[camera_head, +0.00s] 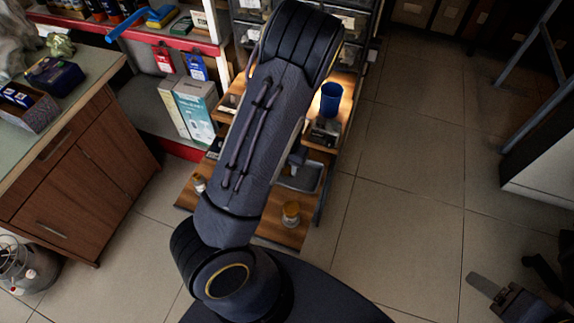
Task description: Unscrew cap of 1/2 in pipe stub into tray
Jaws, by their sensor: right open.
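A grey tray (300,178) lies on the wooden bench, partly covered by my arm. A small blue-grey upright part (297,156) shows at the tray's far edge; I cannot tell whether it belongs to the pipe stub. No cap can be made out. My large dark arm crosses the middle of the view and hides much of the bench. My left gripper is not visible. My right gripper (501,272) is at the lower right edge, open and empty, over the floor and well away from the bench.
On the wooden bench (268,232) stand an amber jar (291,214), a small white bottle (198,183) and a blue cup (330,98) at the back. A cabinet (75,160) stands at left, shelves behind. The tiled floor (405,190) at right is clear.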

